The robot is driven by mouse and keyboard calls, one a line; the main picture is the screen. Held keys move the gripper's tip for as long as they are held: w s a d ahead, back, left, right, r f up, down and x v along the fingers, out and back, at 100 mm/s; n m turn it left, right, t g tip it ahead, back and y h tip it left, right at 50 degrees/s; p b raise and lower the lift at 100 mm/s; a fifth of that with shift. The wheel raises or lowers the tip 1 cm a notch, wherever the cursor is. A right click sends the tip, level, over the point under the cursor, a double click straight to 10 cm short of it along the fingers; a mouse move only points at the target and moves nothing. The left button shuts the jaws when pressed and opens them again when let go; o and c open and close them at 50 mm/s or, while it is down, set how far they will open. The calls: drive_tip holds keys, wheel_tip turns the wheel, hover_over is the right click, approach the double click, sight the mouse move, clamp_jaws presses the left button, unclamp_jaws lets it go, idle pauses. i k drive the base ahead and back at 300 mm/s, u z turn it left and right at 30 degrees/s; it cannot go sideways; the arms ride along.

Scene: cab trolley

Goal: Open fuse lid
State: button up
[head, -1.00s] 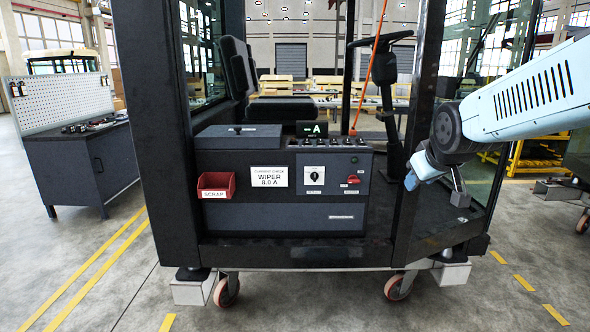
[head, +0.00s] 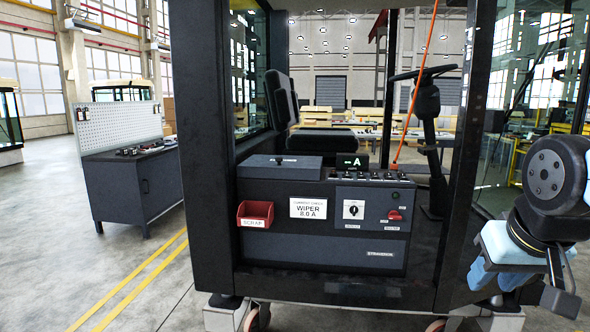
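The fuse lid (head: 283,165) looks to be the dark flat cover on the upper left of the console in the cab. It lies closed, with a small dark knob (head: 279,160) on top. My gripper (head: 562,288) is at the lower right, outside the cab, well apart from the lid and to the right of the cab's post. Its fingers are small and partly cut off by view angle, so I cannot tell whether it is open. I see nothing held in it.
The console (head: 330,250) carries a red scrap bin (head: 255,214), a "WIPER 8.0 A" label (head: 308,208), a rotary knob (head: 353,209), a red switch (head: 395,215) and a meter (head: 352,162). The right cab post (head: 462,150) stands between my arm and the console.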

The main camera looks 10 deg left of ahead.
sight(307, 168)
drive_tip(key=u, duration=0.3)
drive_tip(key=i, duration=1.9)
drive_tip(key=z, duration=0.2)
